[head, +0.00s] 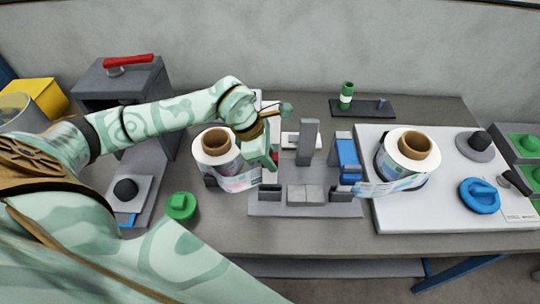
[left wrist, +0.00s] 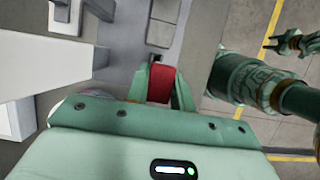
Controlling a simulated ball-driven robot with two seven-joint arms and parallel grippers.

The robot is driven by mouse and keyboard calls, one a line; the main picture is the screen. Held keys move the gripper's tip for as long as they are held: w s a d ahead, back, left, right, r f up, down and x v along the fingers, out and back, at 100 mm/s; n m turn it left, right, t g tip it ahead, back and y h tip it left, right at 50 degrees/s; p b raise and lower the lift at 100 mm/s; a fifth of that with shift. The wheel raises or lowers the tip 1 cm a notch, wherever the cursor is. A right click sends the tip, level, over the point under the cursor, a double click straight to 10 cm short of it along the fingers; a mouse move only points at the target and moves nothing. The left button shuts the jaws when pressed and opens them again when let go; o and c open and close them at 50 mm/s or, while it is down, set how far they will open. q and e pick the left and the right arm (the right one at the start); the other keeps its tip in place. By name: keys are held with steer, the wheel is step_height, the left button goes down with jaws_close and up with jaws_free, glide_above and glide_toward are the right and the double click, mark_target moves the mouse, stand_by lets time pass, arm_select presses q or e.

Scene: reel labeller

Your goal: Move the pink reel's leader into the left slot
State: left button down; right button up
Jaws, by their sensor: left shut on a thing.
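The pink reel (head: 215,150) is a white roll with a brown core and a pink-printed label, standing upright left of the grey labelling fixture (head: 305,209). My left gripper (head: 270,160) is over the reel's right side, close to the fixture's left end. In the left wrist view its fingers (left wrist: 160,88) are shut on a red piece, which I take for the pink reel's leader (left wrist: 160,82). A dark block at the fixture's left end (head: 270,190) seems to hold the left slot; the opening is hard to make out.
A second reel (head: 408,155) with a blue label stands on the white board (head: 450,215) at right, its strip reaching toward the fixture's right end. A green knob (head: 180,206) is at front left.

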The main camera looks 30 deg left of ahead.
mark_target(270, 182)
arm_select(q)
steer(key=shift+f+b, duration=2.3)
steer(key=shift+f, duration=1.2)
steer(key=c, duration=1.1)
jaws_free()
steer(key=v, duration=1.6)
steer(key=shift+s+a+r+p, duration=0.1)
steer(key=shift+s+r+p, duration=0.1)
steer(key=shift+p, duration=0.2)
